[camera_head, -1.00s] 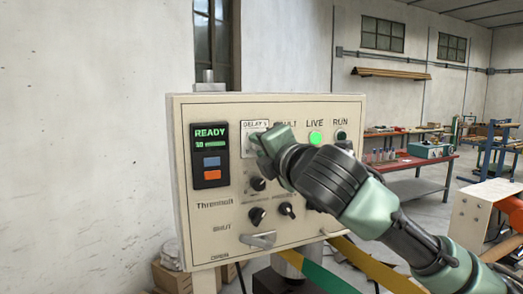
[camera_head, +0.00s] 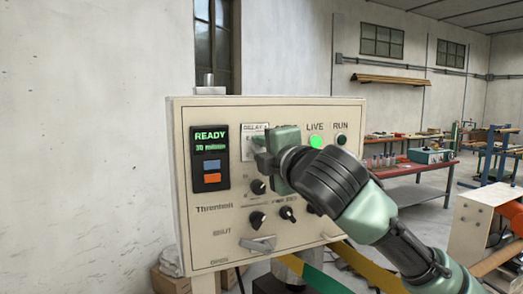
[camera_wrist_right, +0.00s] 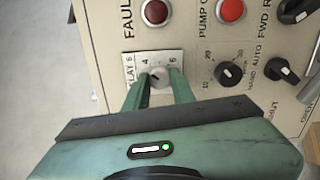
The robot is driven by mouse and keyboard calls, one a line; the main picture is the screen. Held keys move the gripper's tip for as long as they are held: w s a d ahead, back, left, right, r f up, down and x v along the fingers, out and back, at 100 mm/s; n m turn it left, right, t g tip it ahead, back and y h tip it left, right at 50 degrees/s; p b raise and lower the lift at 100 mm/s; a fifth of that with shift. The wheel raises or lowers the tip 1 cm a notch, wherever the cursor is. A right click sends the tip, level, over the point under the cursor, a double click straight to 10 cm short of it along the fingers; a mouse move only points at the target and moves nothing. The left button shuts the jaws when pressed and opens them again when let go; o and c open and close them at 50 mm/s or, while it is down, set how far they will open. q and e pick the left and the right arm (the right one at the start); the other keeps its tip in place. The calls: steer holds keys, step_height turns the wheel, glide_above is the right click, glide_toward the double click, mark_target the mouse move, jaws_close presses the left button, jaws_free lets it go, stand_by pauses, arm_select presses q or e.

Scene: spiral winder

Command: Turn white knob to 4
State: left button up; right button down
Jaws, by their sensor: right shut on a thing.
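The white knob (camera_wrist_right: 159,77) sits on a white dial plate (camera_wrist_right: 136,68) labelled DELAY in the right wrist view. The numbers 4 and 6 show beside the knob, and a small dark mark is on its face. I cannot tell exactly which number the mark points to. My right gripper (camera_wrist_right: 158,92) is shut on the white knob, one finger on each side. In the head view, the right gripper (camera_head: 262,152) is at the panel's DELAY plate (camera_head: 250,142) and hides the knob. My left gripper is not in view.
The beige control panel (camera_head: 222,236) carries a READY display (camera_head: 210,138), a lit green LIVE lamp (camera_head: 315,142) and several black knobs, including one below the gripper (camera_head: 258,187). In the wrist view, a red button (camera_wrist_right: 230,10) and a black knob (camera_wrist_right: 228,74) are close to the fingers.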

steer(key=c, duration=1.2)
jaws_free()
steer(key=shift+o, duration=0.2)
steer(key=b+v, duration=0.4)
steer(key=v, duration=0.3)
steer(key=shift+s+d, duration=0.2)
steer(key=shift+s, duration=0.15)
